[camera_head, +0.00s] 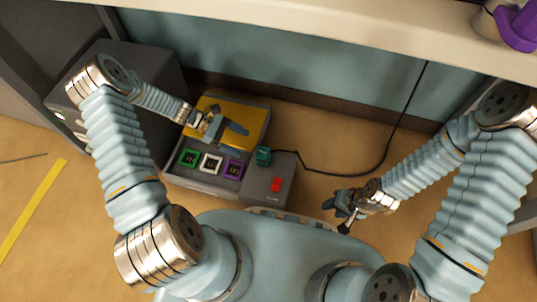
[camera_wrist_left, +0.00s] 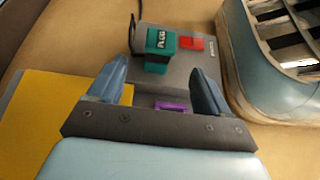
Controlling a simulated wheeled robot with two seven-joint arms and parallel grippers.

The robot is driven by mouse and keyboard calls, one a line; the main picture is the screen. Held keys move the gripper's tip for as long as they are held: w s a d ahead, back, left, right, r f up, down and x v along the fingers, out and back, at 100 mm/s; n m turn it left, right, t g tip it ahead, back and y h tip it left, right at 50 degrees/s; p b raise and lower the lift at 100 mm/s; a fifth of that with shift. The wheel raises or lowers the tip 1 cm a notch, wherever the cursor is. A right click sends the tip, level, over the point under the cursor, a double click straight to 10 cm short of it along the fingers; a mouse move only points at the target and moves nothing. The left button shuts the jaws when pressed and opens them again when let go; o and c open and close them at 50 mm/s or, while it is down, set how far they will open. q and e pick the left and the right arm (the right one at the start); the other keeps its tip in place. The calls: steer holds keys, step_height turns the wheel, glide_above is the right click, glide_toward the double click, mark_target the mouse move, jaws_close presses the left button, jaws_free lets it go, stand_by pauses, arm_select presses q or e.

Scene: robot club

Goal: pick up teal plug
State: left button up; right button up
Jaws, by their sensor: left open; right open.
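The teal plug (camera_head: 263,156) stands on the grey socket unit (camera_head: 205,181), between the purple socket (camera_head: 233,169) and the red switch (camera_head: 276,185). My left gripper (camera_head: 228,131) is open and empty above the unit's yellow panel (camera_head: 252,116), apart from the plug. My right gripper (camera_head: 340,207) is open, right of the unit.
A black cord (camera_head: 335,174) runs from the plug across the floor and up right. Green (camera_head: 189,158) and white (camera_head: 211,163) sockets sit left of the purple one. A dark grey box (camera_head: 75,101) stands left; a pale shelf (camera_head: 330,28) crosses the top. Floor right of the unit is mostly free.

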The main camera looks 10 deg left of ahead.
mark_target(263, 154)
arm_select(q)
steer(key=b+x, duration=0.1)
steer(key=x, duration=0.9)
steer(key=shift+d+f, duration=0.1)
steer(key=shift+f, duration=0.05)
steer(key=c, duration=1.1)
